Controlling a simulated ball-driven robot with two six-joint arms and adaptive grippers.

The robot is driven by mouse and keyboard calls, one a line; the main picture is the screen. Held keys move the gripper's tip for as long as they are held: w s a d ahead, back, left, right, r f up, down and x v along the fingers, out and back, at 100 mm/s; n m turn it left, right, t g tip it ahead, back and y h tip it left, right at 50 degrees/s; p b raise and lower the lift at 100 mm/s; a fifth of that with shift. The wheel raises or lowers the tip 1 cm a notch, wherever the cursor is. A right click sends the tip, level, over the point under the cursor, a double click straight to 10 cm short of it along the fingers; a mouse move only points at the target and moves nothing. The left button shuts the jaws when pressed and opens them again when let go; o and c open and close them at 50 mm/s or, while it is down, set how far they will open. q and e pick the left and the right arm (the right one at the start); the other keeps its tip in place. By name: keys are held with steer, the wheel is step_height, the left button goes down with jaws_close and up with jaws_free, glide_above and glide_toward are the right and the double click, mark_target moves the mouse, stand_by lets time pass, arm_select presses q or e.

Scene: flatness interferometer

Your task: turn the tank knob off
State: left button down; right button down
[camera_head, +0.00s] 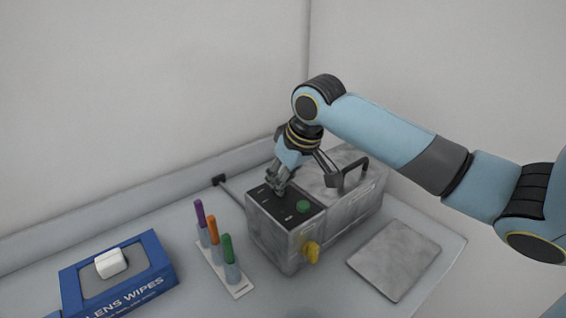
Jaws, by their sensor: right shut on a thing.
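The tank (340,215) is a grey metal box on the bench, with a black control panel (262,205) on the top of its left end. My right gripper (277,190) reaches down onto the far part of this panel. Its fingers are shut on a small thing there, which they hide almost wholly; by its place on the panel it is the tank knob. I cannot see which way the knob points. A green round button (303,207) and a yellow knob or valve (312,252) on the front face are clear of the gripper. My left gripper is not in view.
A dark handle (352,174) stands up from the tank close to my right gripper. A rack (238,287) with purple, orange and green-topped pens and a blue lens wipes box (155,245) are to the left. A flat grey plate (394,260) lies to the right.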

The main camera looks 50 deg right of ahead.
steer(key=shift+w+r+m+h+p, duration=0.1)
steer(key=shift+m+h+p, duration=0.2)
steer(key=shift+m+p, duration=0.35)
steer(key=c, duration=1.3)
jaws_free()
steer(key=shift+c, duration=0.2)
steer(key=v, duration=1.2)
